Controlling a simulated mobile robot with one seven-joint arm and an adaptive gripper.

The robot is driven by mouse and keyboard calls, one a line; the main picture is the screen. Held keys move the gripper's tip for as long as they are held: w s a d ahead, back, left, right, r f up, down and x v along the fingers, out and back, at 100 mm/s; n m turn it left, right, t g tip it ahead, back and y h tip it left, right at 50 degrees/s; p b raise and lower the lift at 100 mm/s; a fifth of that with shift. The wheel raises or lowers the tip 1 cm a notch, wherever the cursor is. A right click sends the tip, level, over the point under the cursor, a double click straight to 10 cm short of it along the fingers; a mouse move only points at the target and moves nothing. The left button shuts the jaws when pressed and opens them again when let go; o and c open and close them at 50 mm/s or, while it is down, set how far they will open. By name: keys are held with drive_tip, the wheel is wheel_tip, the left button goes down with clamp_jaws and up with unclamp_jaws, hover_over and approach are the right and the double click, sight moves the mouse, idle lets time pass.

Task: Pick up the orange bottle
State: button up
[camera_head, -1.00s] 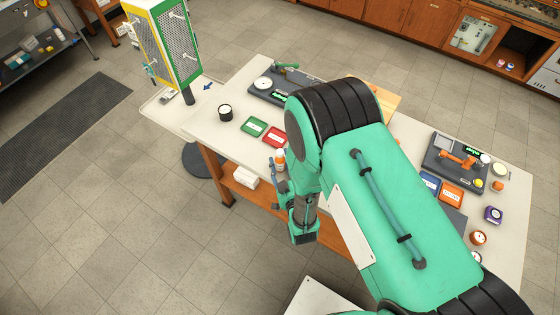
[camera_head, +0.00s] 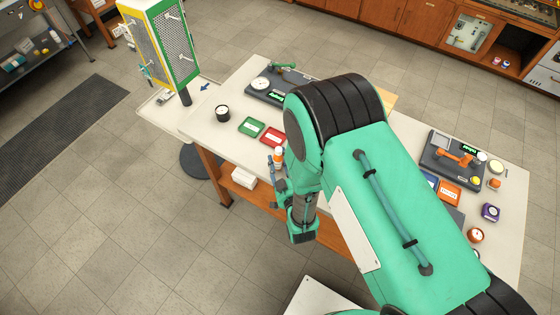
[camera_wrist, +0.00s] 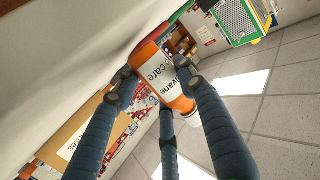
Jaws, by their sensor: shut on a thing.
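The orange bottle (camera_wrist: 160,73) has a white label with dark lettering and a white cap. In the wrist view it sits between the blue fingers of my gripper (camera_wrist: 155,85), which are shut on it. In the head view the bottle (camera_head: 278,156) shows small at the table's front edge, with my gripper (camera_head: 277,168) around it. My arm hides part of the table behind it. I cannot tell from these views whether the bottle touches the table.
A green tray (camera_head: 252,127) and a red tray (camera_head: 273,137) lie just beyond the bottle on the white table (camera_head: 215,132). A testbench with an orange handle (camera_head: 457,160) is at the right.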

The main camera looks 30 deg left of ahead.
drive_tip(key=shift+r, duration=0.55)
drive_tip(key=shift+s+d+r, duration=0.35)
drive_tip(key=shift+d+r, duration=0.05)
drive_tip(key=shift+r, duration=0.25)
drive_tip(key=f+v, duration=0.1)
drive_tip(key=v, duration=1.4)
drive_tip(key=shift+w+d, duration=0.25)
drive_tip(key=shift+d, duration=0.05)
